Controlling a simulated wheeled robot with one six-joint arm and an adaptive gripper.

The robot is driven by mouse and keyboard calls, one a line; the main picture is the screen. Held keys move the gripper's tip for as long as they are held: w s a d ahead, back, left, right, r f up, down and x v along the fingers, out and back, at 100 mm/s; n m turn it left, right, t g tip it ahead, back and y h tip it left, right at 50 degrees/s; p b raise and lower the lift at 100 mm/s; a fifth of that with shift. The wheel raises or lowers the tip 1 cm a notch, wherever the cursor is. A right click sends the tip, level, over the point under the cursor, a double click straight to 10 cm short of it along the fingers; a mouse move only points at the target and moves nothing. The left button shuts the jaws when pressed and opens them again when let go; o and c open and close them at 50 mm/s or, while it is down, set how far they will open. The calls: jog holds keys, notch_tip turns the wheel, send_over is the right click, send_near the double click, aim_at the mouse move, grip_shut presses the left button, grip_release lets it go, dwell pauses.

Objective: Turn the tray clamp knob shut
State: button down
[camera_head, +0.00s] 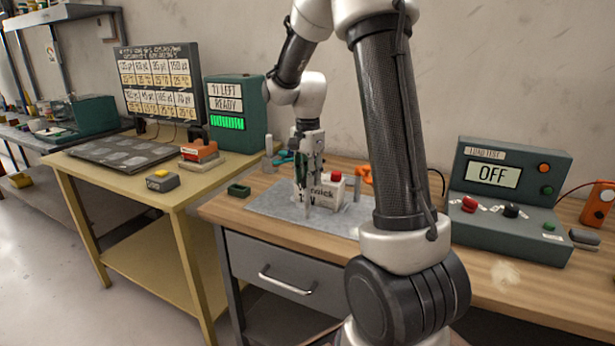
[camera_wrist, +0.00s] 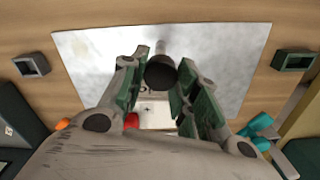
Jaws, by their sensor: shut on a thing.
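My gripper (camera_head: 309,180) points down over a grey metal plate (camera_head: 262,205) on the wooden bench. In the wrist view, the gripper's green-padded fingers (camera_wrist: 162,68) are closed on the sides of a dark round knob (camera_wrist: 160,74). A grey post (camera_wrist: 160,47) shows just beyond the knob, over the plate (camera_wrist: 92,50). In the head view, my fingers hide the knob. How far the knob is turned cannot be told.
A white box with a red top (camera_head: 335,178) stands close to my gripper on the plate. A small green bin (camera_head: 239,190) sits to the left, an orange object (camera_head: 364,175) to the right. A test console (camera_head: 510,205) reads OFF. The bench front is clear.

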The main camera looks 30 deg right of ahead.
jog(key=m, duration=0.5)
dwell(0.6)
jog(key=c, duration=1.1)
grip_release()
jog(key=shift+o, duration=0.2)
notch_tip(320, 180, up, 12)
